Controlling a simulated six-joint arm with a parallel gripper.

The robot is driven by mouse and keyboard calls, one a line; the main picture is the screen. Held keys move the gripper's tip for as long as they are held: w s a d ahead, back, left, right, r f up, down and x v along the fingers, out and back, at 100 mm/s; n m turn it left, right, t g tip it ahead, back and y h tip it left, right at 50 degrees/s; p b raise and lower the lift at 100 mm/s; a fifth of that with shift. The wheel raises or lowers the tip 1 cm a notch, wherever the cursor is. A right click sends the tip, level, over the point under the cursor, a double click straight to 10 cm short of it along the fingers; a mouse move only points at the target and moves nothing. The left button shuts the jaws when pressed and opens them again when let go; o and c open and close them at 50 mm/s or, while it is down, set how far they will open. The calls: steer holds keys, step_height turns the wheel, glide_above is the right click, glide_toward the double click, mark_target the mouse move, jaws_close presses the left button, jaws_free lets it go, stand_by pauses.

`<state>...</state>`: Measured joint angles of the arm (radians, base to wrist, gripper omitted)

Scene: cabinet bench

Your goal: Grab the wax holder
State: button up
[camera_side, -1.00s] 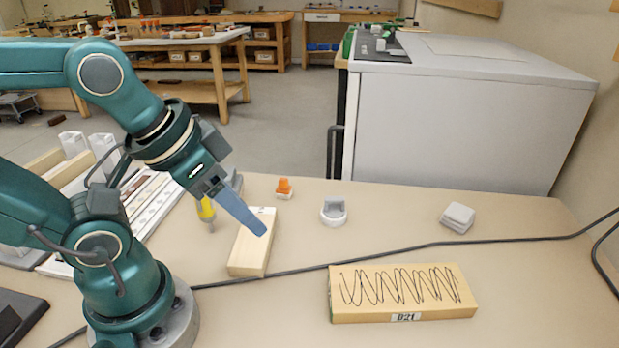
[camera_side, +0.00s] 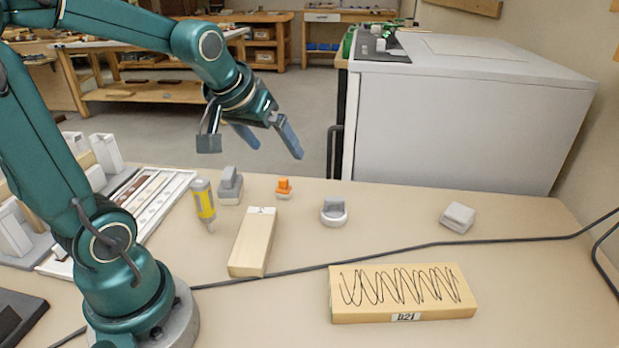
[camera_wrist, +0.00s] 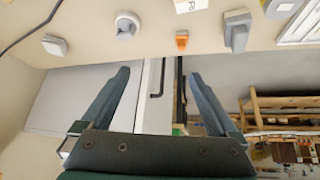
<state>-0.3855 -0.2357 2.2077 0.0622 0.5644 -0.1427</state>
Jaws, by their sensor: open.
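I cannot tell for sure which object is the wax holder. Candidates are a round grey-white piece with a raised grey block (camera_side: 333,212), a pale stacked block (camera_side: 457,217) to its right, and a grey block with an upright handle (camera_side: 230,186) at the left. All three also show in the wrist view: the round piece (camera_wrist: 126,26), the pale block (camera_wrist: 55,45) and the handled block (camera_wrist: 237,32). My gripper (camera_side: 278,152) is open and empty, in the air above the bench's far edge. Its spread fingers (camera_wrist: 160,75) show nothing between them near the tips.
A small orange piece (camera_side: 283,188) stands between the handled block and round piece. A yellow-grey tool (camera_side: 204,203), wooden block (camera_side: 252,243) and box marked B21 (camera_side: 403,293) are nearby. A black cable (camera_side: 430,246) crosses the bench; a large white cabinet (camera_side: 455,130) stands behind.

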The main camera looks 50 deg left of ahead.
mark_target(228, 173)
steer(key=s+a+f+n+g, duration=0.1)
steer(key=a+f, duration=0.2)
steer(key=a, duration=0.2)
steer(key=s+a+f+n+g, duration=0.1)
steer(key=a+f+n, duration=0.1)
steer(key=a, duration=0.3)
steer(key=s+a+f+n+g, duration=0.1)
steer(key=a+f+n, duration=0.1)
steer(key=a+f, duration=0.2)
steer(key=shift+s+a+f+g+y, duration=0.3)
steer(key=shift+s+a, duration=0.05)
steer(key=shift+a, duration=0.1)
steer(key=shift+x, duration=2.35)
steer(key=shift+c, duration=0.3)
jaws_close()
